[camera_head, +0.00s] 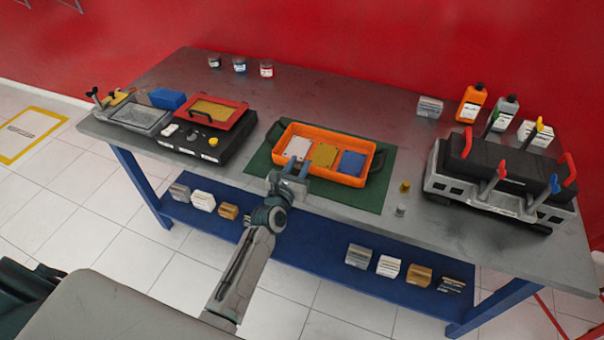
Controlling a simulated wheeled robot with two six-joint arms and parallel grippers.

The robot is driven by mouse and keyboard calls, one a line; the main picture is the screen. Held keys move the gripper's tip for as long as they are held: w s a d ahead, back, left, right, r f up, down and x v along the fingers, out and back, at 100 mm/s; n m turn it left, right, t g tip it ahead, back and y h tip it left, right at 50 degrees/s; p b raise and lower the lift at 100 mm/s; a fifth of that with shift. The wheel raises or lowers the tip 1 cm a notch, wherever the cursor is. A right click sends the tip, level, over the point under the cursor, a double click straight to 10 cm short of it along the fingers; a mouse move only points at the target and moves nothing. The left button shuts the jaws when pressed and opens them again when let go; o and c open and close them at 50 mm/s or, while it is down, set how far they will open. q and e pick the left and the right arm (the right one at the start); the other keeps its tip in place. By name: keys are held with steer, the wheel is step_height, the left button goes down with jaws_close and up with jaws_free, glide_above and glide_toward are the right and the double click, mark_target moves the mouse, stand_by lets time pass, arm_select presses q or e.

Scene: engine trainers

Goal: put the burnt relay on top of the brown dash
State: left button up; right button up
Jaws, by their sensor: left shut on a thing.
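My left gripper (290,172) is at the front edge of the orange tray (322,178), its fingers pointing away from me. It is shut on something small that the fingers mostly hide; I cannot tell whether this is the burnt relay. No piece is clearly recognisable as the brown dash. A dark panel with knobs (232,147) stands at the left of the table, with a red-framed piece with a yellow-brown face (212,111) at its back. My right gripper is not in view.
The orange tray, on a green mat (262,160), holds white, yellow and blue pieces. A yellow cylinder (405,187) and a grey cylinder (400,211) stand right of it. An engine block (500,168) with upright levers and several bottles occupy the right. The table's back middle is clear.

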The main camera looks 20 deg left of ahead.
arm_select(q)
steer(key=shift+w+d, duration=0.15)
steer(key=shift+w, duration=0.1)
steer(key=f+b, duration=0.3)
steer(key=shift+w+d+f+b, duration=0.2)
steer(key=shift+w+f+b, duration=0.1)
steer(key=shift+f+b, duration=0.1)
steer(key=shift+r, duration=0.1)
steer(key=shift+f, duration=0.2)
steer(key=o, duration=1)
steer(key=shift+c, duration=0.2)
